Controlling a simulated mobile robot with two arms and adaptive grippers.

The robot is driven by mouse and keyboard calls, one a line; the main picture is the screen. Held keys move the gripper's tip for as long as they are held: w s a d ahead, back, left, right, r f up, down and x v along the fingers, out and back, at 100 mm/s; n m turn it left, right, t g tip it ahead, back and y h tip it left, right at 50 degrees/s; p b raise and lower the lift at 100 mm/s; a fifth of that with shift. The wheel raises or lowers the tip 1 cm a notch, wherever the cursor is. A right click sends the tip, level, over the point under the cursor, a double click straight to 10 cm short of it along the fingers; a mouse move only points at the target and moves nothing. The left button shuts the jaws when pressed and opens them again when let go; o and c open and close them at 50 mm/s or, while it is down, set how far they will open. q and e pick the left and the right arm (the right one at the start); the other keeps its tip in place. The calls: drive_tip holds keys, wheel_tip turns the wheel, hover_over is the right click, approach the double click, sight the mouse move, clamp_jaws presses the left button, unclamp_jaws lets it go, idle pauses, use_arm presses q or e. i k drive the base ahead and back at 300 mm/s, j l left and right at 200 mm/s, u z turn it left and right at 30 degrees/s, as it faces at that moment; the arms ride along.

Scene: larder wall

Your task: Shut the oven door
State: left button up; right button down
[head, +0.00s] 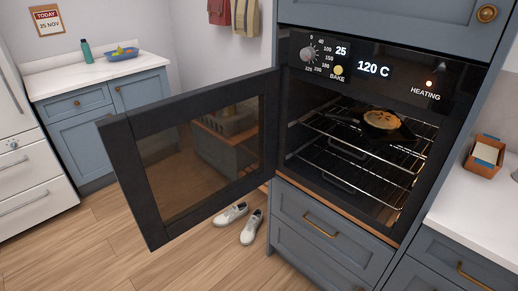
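The black oven door (124,183) with a dark glass pane stands wide open in the head view, hinged at the oven's left side and swung out to the left. The built-in oven (300,170) shows its open cavity with wire racks (397,189). A dark pan (405,131) with a pale round food (381,119) sits on the upper rack. The panel display (373,68) reads 120 C, with BAKE and HEATING beside it. Neither of my grippers is in view.
A pair of pale shoes (250,228) lies on the wooden floor below the door. Drawers (322,231) sit under the oven. A white counter (480,222) with an orange-brown box (484,158) is at right. Another counter (88,78) stands at back left. Floor at front left is clear.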

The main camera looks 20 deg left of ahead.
sight(195, 154)
drive_tip(key=i+j+z, duration=0.1)
drive_tip(key=j+z, duration=0.3)
drive_tip(key=j, duration=0.35)
drive_tip(key=j+z, duration=0.4)
drive_tip(key=j, duration=0.4)
drive_tip(key=k+j+z, duration=0.1)
drive_tip(key=j+z, duration=0.35)
drive_tip(key=j, duration=0.3)
drive_tip(key=k+j, duration=0.1)
drive_tip(key=j, duration=0.3)
drive_tip(key=k+j, duration=0.1)
drive_tip(key=j, duration=0.7)
drive_tip(key=k+j, duration=0.15)
drive_tip(key=j, duration=0.3)
